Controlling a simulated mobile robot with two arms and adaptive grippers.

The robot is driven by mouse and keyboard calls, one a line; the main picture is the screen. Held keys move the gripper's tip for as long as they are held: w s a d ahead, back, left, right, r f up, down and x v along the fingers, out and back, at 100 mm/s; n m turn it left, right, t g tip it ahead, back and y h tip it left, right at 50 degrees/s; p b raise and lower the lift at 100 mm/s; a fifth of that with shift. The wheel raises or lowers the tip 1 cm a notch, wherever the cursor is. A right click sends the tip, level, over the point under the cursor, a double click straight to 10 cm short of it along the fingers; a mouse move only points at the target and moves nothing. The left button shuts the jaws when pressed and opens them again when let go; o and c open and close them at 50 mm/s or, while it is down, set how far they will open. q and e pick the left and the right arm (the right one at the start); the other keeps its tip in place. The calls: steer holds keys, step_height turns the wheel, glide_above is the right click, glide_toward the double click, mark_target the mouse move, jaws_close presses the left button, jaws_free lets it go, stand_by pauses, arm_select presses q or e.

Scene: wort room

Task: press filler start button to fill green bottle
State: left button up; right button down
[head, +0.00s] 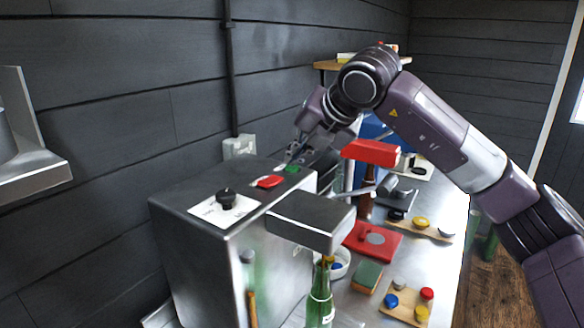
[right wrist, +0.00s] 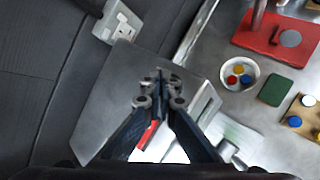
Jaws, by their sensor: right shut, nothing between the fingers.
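The filler (head: 205,250) is a grey metal box with a black knob (head: 226,198), a red button (head: 269,182) and a green button (head: 292,169) on top. The green bottle (head: 320,300) stands upright under the filler's overhanging head (head: 312,220). My right gripper (head: 286,161) is shut and empty, with its tips close to the green button; contact cannot be told. In the right wrist view the shut fingers (right wrist: 160,88) point at the filler top (right wrist: 112,90). The red button (right wrist: 149,134) shows between them, and the green button is hidden. My left gripper is out of view.
A wall socket (head: 239,146) is behind the filler. A red capping device (head: 370,152) stands beyond it. On the steel counter are a bowl of caps (right wrist: 240,73), a green sponge (head: 367,276) and wooden boards with coloured caps (head: 405,302).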

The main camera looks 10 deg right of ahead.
mark_target(295, 168)
stand_by(0.5)
steer(key=shift+r+p, duration=0.35)
steer(key=shift+r, duration=0.35)
steer(key=shift+r+p, duration=1.55)
steer(key=shift+r, duration=1)
steer(key=shift+f, duration=0.1)
